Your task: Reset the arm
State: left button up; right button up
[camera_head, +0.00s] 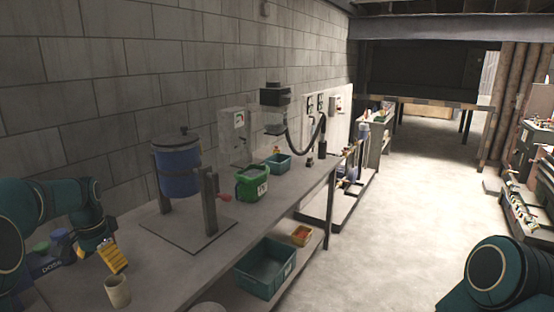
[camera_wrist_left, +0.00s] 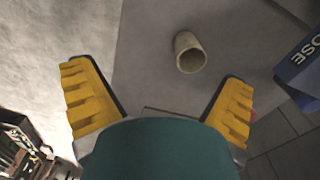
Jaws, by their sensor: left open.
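My left arm comes in from the left in the head view. Its gripper (camera_head: 112,256) has yellow fingers and hangs over the near left part of the bench (camera_head: 185,262). In the left wrist view the two yellow fingers (camera_wrist_left: 160,105) are spread wide with nothing between them. A beige cup-like tube (camera_head: 118,290) stands on the bench just below the gripper. It also shows in the wrist view (camera_wrist_left: 189,52), beyond the fingertips and apart from them. My right arm shows only as a teal link at the lower right; its gripper is out of view.
A blue drum on a stand (camera_head: 178,172), a green bucket (camera_head: 252,183) and a teal bin (camera_head: 278,163) stand along the bench. A larger teal crate (camera_head: 262,270) is on the lower shelf. A dark blue box (camera_wrist_left: 302,65) lies near the gripper.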

pick_arm(q)
jog(key=w+d+f+h, duration=0.1)
jog(key=d+f, duration=1)
jog(key=f, duration=0.3)
jog(key=s+d+f+n+t+h, duration=0.1)
jog(key=s+d+f, duration=0.45)
jog(key=d, duration=0.25)
jog(key=s+d+f+n+h, duration=0.1)
jog(key=s+d+f+n, duration=0.1)
jog(key=s+d+f, duration=0.4)
jog(key=s+d+f+n+h, duration=0.1)
jog(key=s+d+f, duration=0.3)
jog(key=s+d, duration=0.6)
jog(key=shift+d+f+n, duration=0.15)
jog(key=shift+d+n, duration=0.35)
jog(key=shift+d, duration=0.25)
